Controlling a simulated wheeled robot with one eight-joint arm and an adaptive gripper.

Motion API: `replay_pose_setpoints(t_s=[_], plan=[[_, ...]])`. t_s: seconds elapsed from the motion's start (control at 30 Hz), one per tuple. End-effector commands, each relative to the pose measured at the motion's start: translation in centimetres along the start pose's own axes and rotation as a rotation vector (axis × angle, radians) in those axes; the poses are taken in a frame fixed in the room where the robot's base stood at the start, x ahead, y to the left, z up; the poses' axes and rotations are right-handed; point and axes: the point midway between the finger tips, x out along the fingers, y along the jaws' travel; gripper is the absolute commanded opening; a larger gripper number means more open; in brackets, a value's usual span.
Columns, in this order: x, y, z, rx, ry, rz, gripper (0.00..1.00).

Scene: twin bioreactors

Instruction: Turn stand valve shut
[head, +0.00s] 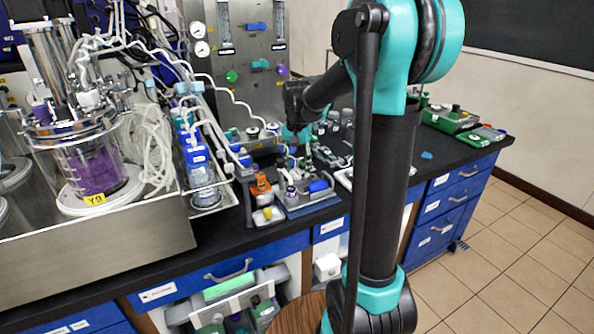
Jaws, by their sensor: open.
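An orange fitting (262,186) sits on a small dark stand near the bench's front edge. It looks like the stand valve, but its handle position is too small to tell. My gripper (287,151) is at the end of my arm, behind and a little right of the orange fitting in the head view. It points down over the crowded bench and appears apart from the fitting. Its fingers are small and partly lost among the items behind. I see nothing held in it.
A glass bioreactor with purple liquid (95,168) stands in a steel tray (120,250) at left. A blue-and-grey tray of small parts (312,201) lies right of the stand. A steel panel (243,100) with coloured knobs rises behind. Green cases (450,120) stand at right.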

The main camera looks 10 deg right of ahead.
Motion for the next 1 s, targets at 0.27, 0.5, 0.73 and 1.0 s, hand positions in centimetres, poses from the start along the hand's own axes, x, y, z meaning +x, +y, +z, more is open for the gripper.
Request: replay_pose_setpoints(t_s=[0.27,0.5,0.73,1.0], plan=[[-5.2,0.0,0.1,0.0,0.0,0.0,0.47],[-9.3,0.0,0.0,0.0,0.0,0.0,0.47],[-10.9,0.0,0.0,0.0,0.0,0.0,0.47],[-11.0,0.0,0.0,0.0,0.0,0.0,0.47]])
